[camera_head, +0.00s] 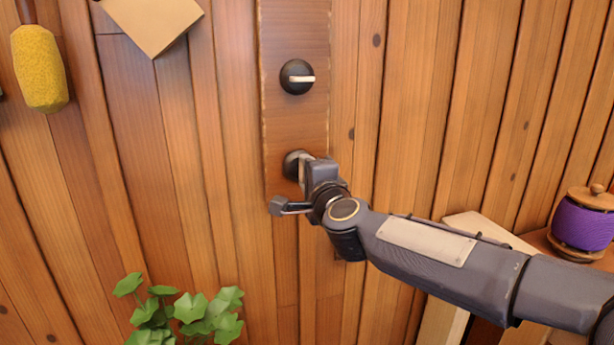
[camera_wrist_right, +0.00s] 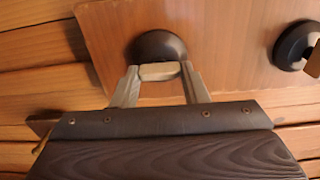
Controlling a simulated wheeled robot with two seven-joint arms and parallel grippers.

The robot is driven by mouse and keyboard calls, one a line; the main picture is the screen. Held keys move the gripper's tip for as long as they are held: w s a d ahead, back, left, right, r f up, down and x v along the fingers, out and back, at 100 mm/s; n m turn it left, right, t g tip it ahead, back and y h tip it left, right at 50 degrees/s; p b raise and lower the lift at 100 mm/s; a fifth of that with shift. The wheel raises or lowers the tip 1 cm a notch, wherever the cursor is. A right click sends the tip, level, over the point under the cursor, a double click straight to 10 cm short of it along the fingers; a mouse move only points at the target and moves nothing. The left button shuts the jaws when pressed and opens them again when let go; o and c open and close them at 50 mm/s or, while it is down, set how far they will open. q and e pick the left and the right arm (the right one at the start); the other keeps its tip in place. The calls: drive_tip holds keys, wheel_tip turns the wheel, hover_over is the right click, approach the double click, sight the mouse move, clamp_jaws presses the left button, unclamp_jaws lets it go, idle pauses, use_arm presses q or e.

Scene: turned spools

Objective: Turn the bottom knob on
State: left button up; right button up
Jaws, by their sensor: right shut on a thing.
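The bottom knob (camera_head: 292,165) is a dark round knob low on a wooden panel fixed to the plank wall. It also shows in the right wrist view (camera_wrist_right: 158,46), where its pale bar handle (camera_wrist_right: 160,71) lies crosswise between my fingers. My right gripper (camera_head: 304,168) is at the bottom knob; in the wrist view the two fingers (camera_wrist_right: 160,76) are shut on the handle's two ends. The wrist hides part of the knob in the head view. My left gripper is in neither view.
An upper dark knob (camera_head: 297,77) with a pale handle pointing right sits above on the panel (camera_head: 290,35). A yellow duster-like thing (camera_head: 40,68) hangs at left. A green plant (camera_head: 190,315) is below, and a purple spool (camera_head: 583,224) stands on a shelf at right.

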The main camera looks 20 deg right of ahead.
drive_tip(key=o, duration=1)
drive_tip(key=shift+s+d, duration=0.1)
drive_tip(key=shift+s, duration=3.8)
drive_tip(key=shift+p, duration=0.3)
